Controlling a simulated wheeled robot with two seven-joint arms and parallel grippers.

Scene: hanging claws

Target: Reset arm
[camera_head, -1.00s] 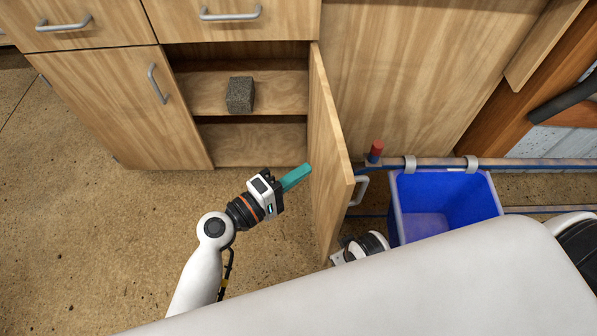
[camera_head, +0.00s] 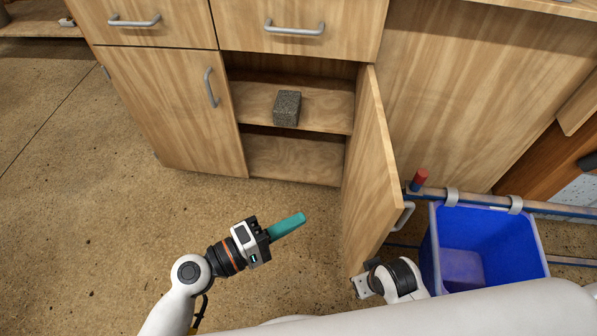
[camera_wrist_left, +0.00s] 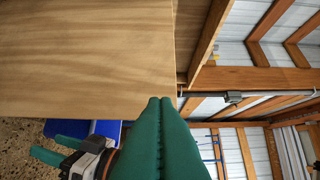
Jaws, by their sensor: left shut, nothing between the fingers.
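My left gripper (camera_head: 304,217) points toward the upper right, in front of the open cabinet and left of its open door (camera_head: 372,175). Its teal fingers are together and empty, clear of the door; they also fill the lower middle of the left wrist view (camera_wrist_left: 160,102). My right gripper shows at the lower left of the left wrist view (camera_wrist_left: 42,141), its two teal fingers apart. In the head view the right wrist (camera_head: 395,278) is by the lower end of the door; its fingers cannot be made out there.
A grey block (camera_head: 287,108) rests on the cabinet shelf (camera_head: 325,112). A blue bin (camera_head: 433,262) hangs from a rail right of the door, near a red-topped peg (camera_head: 419,180). The floor at the left (camera_head: 90,210) is clear.

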